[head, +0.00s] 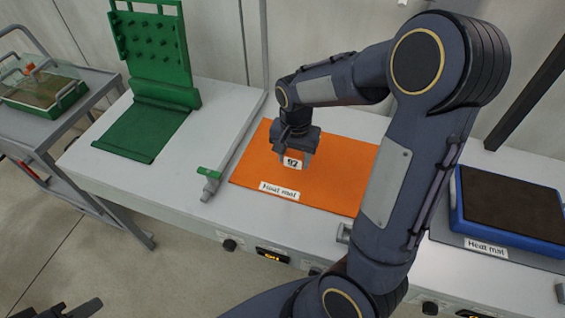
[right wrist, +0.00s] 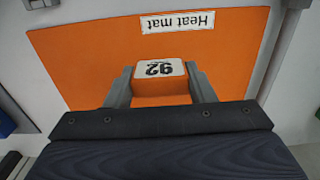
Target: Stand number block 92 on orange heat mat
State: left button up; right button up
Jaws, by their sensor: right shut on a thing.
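The number block 92 (head: 292,163) is a small block with a white face and black digits. In the right wrist view the block (right wrist: 160,69) shows an orange body below its white label. My right gripper (right wrist: 160,92) is shut on the block, one finger on each side. In the head view my right gripper (head: 296,155) is over the orange heat mat (head: 330,185), inside its edges. I cannot tell whether the block touches the mat. My left gripper (head: 75,309) shows only in part at the bottom left corner, apart from the bench.
A green pegboard stand (head: 150,45) with a green mat stands at the bench's left. A rail with a green end (head: 209,172) lies between it and the orange mat. A blue-rimmed dark tray (head: 510,210) sits on another heat mat at right. A grey cart (head: 60,135) stands far left.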

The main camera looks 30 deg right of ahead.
send_over(279, 173)
jog(key=f, duration=0.5)
jog(key=shift+s+f, duration=0.35)
jog(key=shift+w+f+p, duration=0.15)
jog(key=shift+f+p, duration=0.25)
jog(key=shift+f, duration=0.55)
jog(key=shift+w+f+p, duration=0.15)
jog(key=shift+f+p, duration=0.2)
jog(key=shift+f, duration=0.6)
jog(key=shift+f, duration=0.15)
jog(key=o, duration=1)
jog(key=shift+c, duration=0.2)
